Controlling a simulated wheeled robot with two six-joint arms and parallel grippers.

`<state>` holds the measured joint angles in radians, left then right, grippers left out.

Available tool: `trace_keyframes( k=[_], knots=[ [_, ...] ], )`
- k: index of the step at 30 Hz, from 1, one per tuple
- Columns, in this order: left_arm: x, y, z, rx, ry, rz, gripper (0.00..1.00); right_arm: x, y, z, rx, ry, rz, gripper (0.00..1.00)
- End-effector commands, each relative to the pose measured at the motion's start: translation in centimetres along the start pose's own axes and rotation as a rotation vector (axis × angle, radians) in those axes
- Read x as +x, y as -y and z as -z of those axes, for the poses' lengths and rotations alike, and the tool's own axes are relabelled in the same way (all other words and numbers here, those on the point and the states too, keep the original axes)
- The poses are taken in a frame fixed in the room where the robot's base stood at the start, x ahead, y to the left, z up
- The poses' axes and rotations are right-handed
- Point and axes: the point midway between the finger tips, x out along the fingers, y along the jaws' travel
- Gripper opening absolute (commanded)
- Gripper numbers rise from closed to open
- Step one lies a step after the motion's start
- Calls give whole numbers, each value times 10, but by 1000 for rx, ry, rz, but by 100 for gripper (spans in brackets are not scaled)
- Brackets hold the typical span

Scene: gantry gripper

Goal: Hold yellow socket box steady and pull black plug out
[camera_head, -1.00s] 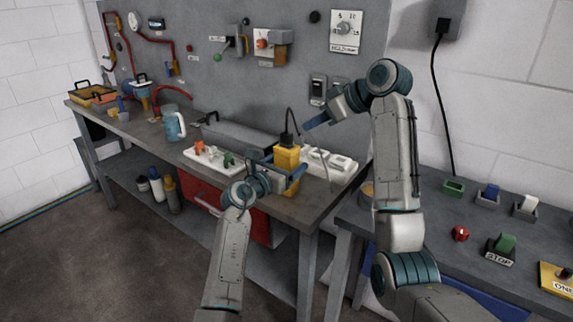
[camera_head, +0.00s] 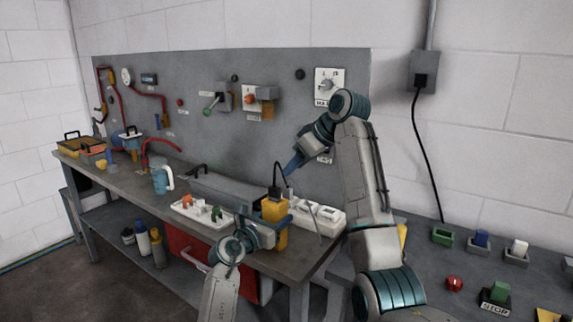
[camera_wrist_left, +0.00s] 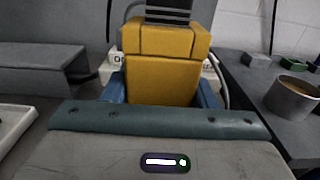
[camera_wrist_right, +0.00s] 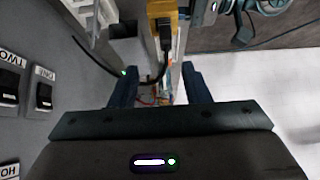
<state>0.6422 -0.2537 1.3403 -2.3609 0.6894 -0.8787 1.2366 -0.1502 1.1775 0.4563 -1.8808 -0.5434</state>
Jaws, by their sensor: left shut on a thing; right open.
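The yellow socket box (camera_head: 274,222) stands upright near the front edge of the workbench. The black plug (camera_head: 274,194) sits in its top with a cable rising from it. My left gripper (camera_head: 268,232) is shut on the box's sides; in the left wrist view the blue fingers flank the yellow box (camera_wrist_left: 160,75), with the ribbed black plug (camera_wrist_left: 168,12) above. My right gripper (camera_head: 291,166) is open above and behind the box, near the cable. In the right wrist view the plug (camera_wrist_right: 164,38) and box (camera_wrist_right: 160,8) lie beyond the open, empty fingers (camera_wrist_right: 158,88).
A white tray (camera_head: 190,212) with coloured parts is left of the box, and a white switch block (camera_head: 320,216) is right. A grey panel (camera_head: 200,120) rises behind. A side table (camera_head: 470,270) with coloured buttons stands right.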

Motion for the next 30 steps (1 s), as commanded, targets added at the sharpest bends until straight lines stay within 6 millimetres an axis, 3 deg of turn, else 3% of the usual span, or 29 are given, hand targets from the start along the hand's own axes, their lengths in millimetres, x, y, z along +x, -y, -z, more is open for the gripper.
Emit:
trace_keyframes(
  k=[6,14,20,30],
  knots=[
    [0,0,1,0,-1,0,27,-5,6,25,-5,195,1,43],
    [0,0,1,0,-1,0,27,-6,10,31,-7,295,-5,43],
    [0,0,1,0,-1,0,27,19,11,23,-7,297,-2,43],
    [0,0,0,0,-1,0,27,79,10,5,-8,297,-2,43]
  ],
)
